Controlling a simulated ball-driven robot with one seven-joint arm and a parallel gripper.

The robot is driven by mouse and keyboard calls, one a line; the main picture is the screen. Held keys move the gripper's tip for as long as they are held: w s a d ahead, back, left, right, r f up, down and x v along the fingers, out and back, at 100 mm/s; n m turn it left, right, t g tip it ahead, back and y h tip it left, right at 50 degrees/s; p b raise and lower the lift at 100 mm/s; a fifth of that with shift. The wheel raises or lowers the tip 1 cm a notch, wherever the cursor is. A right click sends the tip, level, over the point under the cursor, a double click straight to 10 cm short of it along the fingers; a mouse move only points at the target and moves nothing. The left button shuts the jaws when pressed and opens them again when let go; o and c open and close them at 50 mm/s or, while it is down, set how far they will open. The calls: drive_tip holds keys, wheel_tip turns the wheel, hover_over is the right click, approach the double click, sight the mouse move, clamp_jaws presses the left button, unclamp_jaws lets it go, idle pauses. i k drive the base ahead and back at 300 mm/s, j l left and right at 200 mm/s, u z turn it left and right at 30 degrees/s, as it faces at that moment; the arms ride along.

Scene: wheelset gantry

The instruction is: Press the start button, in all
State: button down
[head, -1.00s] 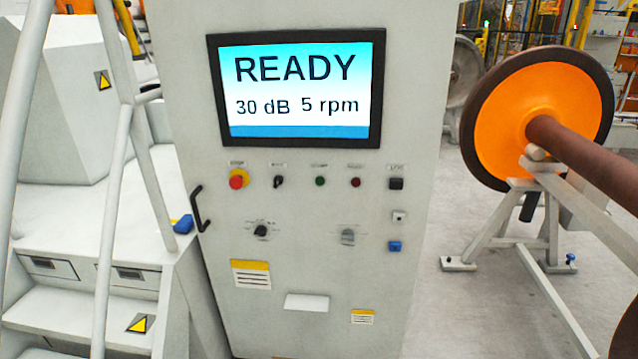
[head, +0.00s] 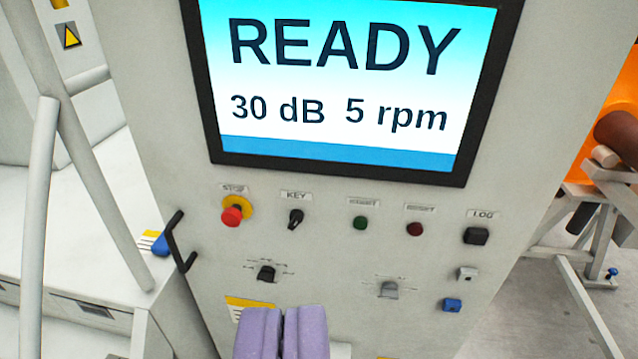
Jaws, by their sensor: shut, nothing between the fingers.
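The start button is a small green button (head: 361,223) on the grey control cabinet (head: 560,60), under a label that seems to read START. It sits between the black key switch (head: 296,218) and a dark red button (head: 415,229). The screen (head: 340,85) above reads READY, 30 dB, 5 rpm. My gripper (head: 283,312) shows at the bottom of the head view with its two purple fingers together and nothing between them. In the picture it is below and left of the green button, apart from it.
A red stop button (head: 232,216) on a yellow ring is at the left of the row. Two rotary knobs (head: 267,273) (head: 389,290) sit below. A black handle (head: 178,243) sticks out at the cabinet's left edge.

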sight(360, 223)
drive_tip(key=i+u, duration=0.15)
drive_tip(key=i, duration=0.75)
